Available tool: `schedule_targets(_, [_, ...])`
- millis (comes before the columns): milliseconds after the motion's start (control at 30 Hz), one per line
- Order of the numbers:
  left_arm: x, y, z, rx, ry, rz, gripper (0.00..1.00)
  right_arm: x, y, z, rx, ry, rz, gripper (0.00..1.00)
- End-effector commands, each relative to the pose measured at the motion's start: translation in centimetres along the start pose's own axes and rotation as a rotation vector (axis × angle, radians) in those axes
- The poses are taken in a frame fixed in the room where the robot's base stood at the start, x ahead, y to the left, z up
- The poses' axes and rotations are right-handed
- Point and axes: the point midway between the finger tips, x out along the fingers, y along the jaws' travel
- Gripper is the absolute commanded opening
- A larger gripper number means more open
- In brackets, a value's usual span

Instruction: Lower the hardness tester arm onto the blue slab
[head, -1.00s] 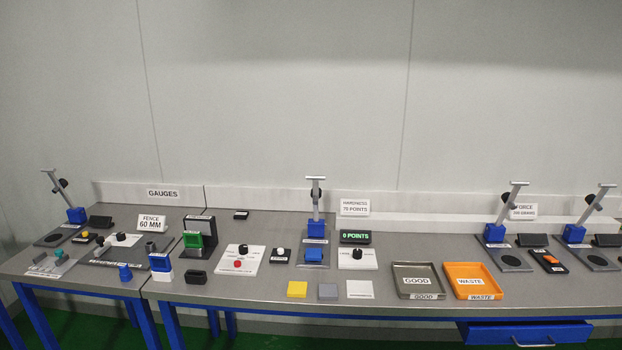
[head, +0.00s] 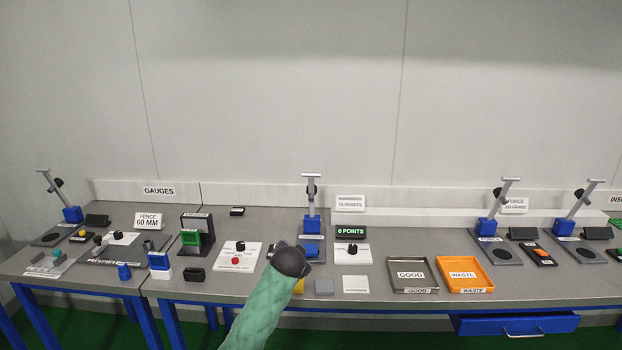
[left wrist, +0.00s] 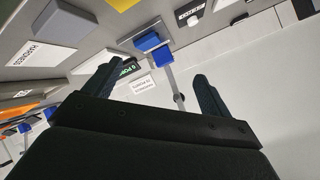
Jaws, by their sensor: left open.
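The hardness tester's grey arm (head: 311,188) stands raised, nearly upright, with a crossbar on top and a black knob, above its blue base (head: 311,225). The blue slab (head: 313,248) lies in front of that base, partly hidden by my left arm. In the left wrist view the slab (left wrist: 148,41), base (left wrist: 162,56) and tester arm (left wrist: 173,78) appear inverted. My left gripper (head: 293,260) is in front of the tester, apart from its arm; its fingers are hard to see there. The left wrist view shows its two fingers (left wrist: 152,86) spread and empty. My right gripper is not visible.
A green "0 POINTS" display (head: 350,231) stands right of the tester. Yellow (head: 299,286), grey (head: 324,287) and white (head: 355,284) slabs lie in front. A GOOD tray (head: 411,290) and orange WASTE tray (head: 466,289) are farther right. A white knob panel (head: 237,258) is left.

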Motion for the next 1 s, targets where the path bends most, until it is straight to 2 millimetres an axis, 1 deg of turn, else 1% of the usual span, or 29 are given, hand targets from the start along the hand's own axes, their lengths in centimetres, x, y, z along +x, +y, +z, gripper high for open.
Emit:
schedule_targets(33, [0.2,-1.7,-2.3,0.050,0.019,-0.029,0.84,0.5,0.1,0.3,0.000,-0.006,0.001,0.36])
schedule_targets(100, [0.5,-3.5,-5.1,0.139,0.042,-0.073,0.84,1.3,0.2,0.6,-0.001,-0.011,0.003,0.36])
schedule_targets(167, [0.8,-5.1,-7.3,0.226,0.058,-0.112,0.84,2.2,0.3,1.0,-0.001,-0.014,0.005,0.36])
schedule_targets(200, [1.0,-6.2,-8.9,0.292,0.068,-0.142,0.84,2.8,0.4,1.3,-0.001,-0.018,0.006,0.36])
schedule_targets(267, [1.4,-7.7,-11.2,0.406,0.079,-0.189,0.84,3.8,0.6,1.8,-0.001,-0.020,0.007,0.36])
schedule_targets(333, [1.9,-9.6,-13.8,0.570,0.084,-0.253,0.84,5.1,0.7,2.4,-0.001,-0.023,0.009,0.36])
schedule_targets(433, [2.9,-11.3,-16.4,0.818,0.074,-0.336,0.84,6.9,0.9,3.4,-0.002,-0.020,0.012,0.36])
schedule_targets(500, [3.6,-12.1,-17.6,0.987,0.058,-0.385,0.84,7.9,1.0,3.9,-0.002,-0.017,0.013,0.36])
schedule_targets(633, [4.7,-12.9,-19.0,1.290,0.017,-0.466,0.84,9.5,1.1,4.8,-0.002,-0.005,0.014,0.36])
schedule_targets(800, [6.1,-13.1,-19.8,1.669,-0.055,-0.548,0.84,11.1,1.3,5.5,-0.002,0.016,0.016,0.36])
schedule_targets(1000, [7.1,-12.8,-20.2,2.065,-0.149,-0.627,0.84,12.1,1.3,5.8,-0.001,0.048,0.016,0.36])
